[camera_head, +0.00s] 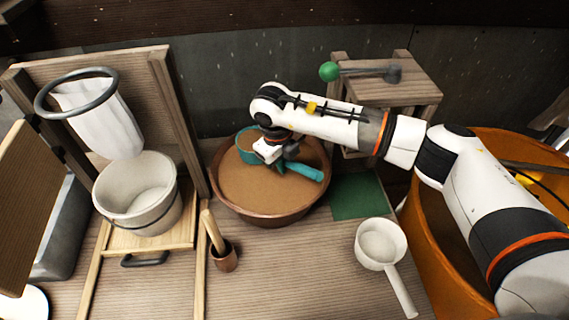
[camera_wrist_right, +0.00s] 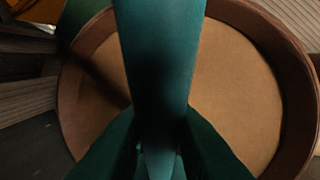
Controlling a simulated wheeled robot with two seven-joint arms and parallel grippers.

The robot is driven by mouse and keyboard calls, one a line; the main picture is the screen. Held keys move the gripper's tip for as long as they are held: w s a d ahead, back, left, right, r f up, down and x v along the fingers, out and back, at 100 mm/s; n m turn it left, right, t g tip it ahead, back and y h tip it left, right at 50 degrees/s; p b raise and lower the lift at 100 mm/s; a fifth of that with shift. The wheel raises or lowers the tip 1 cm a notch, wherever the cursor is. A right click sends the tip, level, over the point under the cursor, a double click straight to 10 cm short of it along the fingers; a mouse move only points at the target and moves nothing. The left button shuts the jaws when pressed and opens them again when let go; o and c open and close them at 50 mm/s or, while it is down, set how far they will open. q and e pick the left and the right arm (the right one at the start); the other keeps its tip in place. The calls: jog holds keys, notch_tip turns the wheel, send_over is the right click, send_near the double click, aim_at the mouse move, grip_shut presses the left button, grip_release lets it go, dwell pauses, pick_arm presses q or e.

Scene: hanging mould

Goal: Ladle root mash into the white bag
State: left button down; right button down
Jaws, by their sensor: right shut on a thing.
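The white bag (camera_head: 103,118) hangs open from a dark ring (camera_head: 77,93) at the left, above a white bucket. The root mash (camera_head: 262,188) fills a wide brown bowl (camera_head: 268,217) in the middle; the bowl also shows in the right wrist view (camera_wrist_right: 296,90). My right gripper (camera_head: 283,160) is over the bowl, shut on a teal ladle (camera_head: 304,171). The ladle's cup is at the bowl's back left, with brown showing inside its rim; I cannot tell how full it is. Its teal handle fills the middle of the right wrist view (camera_wrist_right: 155,50). My left gripper is not in view.
The white bucket (camera_head: 152,215) stands on a wooden tray in front of a wooden back panel (camera_head: 175,110). A small brown cup (camera_head: 224,258) with a wooden tool stands in front of the bowl. A white dipper (camera_head: 380,243), green mat (camera_head: 357,196) and orange tub (camera_head: 425,240) are at the right.

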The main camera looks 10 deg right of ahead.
jog(key=shift+r+p, duration=1.2)
jog(key=shift+r, duration=2)
